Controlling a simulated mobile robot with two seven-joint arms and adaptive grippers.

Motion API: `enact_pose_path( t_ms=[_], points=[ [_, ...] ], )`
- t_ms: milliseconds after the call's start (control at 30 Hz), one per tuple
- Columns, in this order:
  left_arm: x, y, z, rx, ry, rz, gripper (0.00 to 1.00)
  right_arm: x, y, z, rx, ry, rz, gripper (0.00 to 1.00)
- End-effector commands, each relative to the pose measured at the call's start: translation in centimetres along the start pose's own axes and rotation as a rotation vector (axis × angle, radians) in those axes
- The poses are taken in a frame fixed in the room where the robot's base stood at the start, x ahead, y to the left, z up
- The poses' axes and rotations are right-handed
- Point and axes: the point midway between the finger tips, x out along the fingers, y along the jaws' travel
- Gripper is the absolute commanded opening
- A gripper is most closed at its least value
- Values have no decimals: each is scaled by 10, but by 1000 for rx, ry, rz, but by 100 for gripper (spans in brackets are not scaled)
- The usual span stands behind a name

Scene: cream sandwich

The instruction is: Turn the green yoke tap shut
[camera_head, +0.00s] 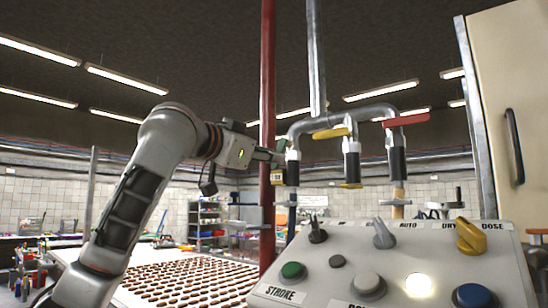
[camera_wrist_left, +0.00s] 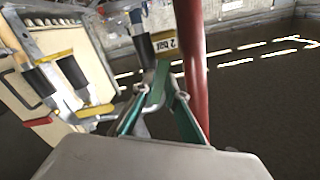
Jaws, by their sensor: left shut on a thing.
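The green yoke tap (camera_wrist_left: 157,84) shows in the left wrist view as a green lever under a black-sleeved pipe end, between my fingertips. My left gripper (camera_wrist_left: 161,92) is shut on this lever. In the head view my left gripper (camera_head: 277,151) reaches from the left to the leftmost pipe outlet (camera_head: 292,170) and largely hides the green lever. The lever's exact turn is hard to tell. My right gripper is in neither view.
A yellow tap lever (camera_head: 331,133) and a red one (camera_head: 405,120) sit on the pipes to the right. A red post (camera_head: 267,75) stands close by my gripper. A control panel (camera_head: 330,262) is in front; a tray of biscuits (camera_head: 190,280) lies lower left.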

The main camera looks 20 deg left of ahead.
Motion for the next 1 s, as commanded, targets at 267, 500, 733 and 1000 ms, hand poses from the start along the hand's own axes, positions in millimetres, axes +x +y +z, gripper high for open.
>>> enact_pose_path(
  t_ms=[267, 500, 733, 1000],
  points=[
    [-1, -11, -2, 262, 1, -3, 0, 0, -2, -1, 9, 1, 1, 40],
    [-1, -19, -6, 490, 1, -3, 0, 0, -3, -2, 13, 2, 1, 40],
    [-1, -25, -10, 706, 1, -3, 0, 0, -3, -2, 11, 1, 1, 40],
    [-1, -31, -16, 926, 1, -2, 0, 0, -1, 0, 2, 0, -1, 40]
  ],
)
